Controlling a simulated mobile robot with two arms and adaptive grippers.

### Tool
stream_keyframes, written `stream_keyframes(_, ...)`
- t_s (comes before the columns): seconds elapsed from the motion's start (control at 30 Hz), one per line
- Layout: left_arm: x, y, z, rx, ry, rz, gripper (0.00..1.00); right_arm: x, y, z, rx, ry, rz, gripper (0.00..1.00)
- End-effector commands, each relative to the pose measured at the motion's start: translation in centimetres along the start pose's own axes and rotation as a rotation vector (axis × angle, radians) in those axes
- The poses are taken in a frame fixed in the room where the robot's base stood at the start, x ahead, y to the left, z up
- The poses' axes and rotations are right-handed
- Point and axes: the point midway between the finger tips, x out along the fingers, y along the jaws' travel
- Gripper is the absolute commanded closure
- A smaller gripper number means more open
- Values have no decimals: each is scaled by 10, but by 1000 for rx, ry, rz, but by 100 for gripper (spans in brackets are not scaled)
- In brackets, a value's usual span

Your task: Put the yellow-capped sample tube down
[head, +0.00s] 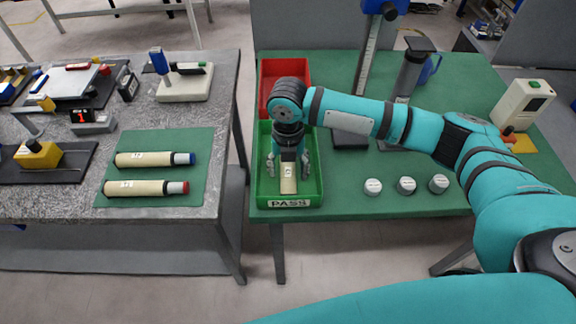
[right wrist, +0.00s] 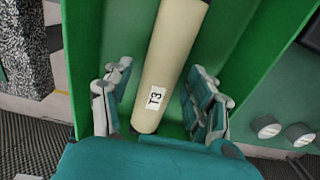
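A cream sample tube labelled T3 (right wrist: 165,65) lies in the green PASS tray (head: 258,170). It also shows in the head view (head: 288,184), below my right gripper. Its cap is hidden, so I cannot see the cap's colour. My right gripper (head: 288,172) points down into the tray. Its fingers stand apart on either side of the tube, with a gap on each side in the right wrist view (right wrist: 163,105). The tube appears to rest on the tray floor. My left gripper is not in view.
A red tray (head: 272,72) sits behind the green one. Several white-lidded round pots (head: 406,186) stand to the right on the green table. On the grey table, a blue-capped tube (head: 150,159) and a red-capped tube (head: 142,188) lie on a green mat (head: 190,142).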

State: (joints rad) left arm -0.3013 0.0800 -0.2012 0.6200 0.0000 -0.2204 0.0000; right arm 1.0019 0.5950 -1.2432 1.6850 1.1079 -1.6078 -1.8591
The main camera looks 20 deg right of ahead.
Motion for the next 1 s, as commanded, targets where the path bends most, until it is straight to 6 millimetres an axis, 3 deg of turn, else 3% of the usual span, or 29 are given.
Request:
stream_keyframes(0.23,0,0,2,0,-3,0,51,-2,0,0,0,-1,1,43)
stream_keyframes(0.37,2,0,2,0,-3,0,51,-13,1,1,1,-3,3,43)
stream_keyframes(0.8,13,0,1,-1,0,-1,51,-100,0,1,-1,-3,2,43)
stream_keyframes(1.0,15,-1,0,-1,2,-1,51,-120,0,0,1,0,1,43)
